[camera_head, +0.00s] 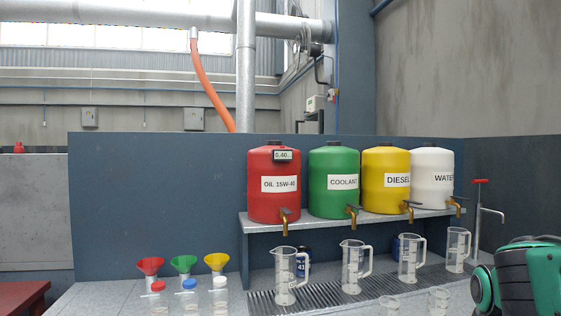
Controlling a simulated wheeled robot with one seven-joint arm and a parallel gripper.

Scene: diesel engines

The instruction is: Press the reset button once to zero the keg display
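The red keg (262,207), labelled OIL 15W-40, stands at the left end of a raised shelf. A small dark display (283,155) sits on its upper front and seems to read 0.40. A reset button is too small to make out on or near the display. A brass tap (285,222) sticks out low on the red keg, above a clear measuring jug (286,282). My gripper is not in view.
Green (333,205), yellow (385,205) and white (432,197) kegs stand to the right on the shelf (330,225). Clear jugs stand on the grate below. Coloured funnels (184,263) and capped bottles stand at lower left. A red-handled stand (479,205) is at right.

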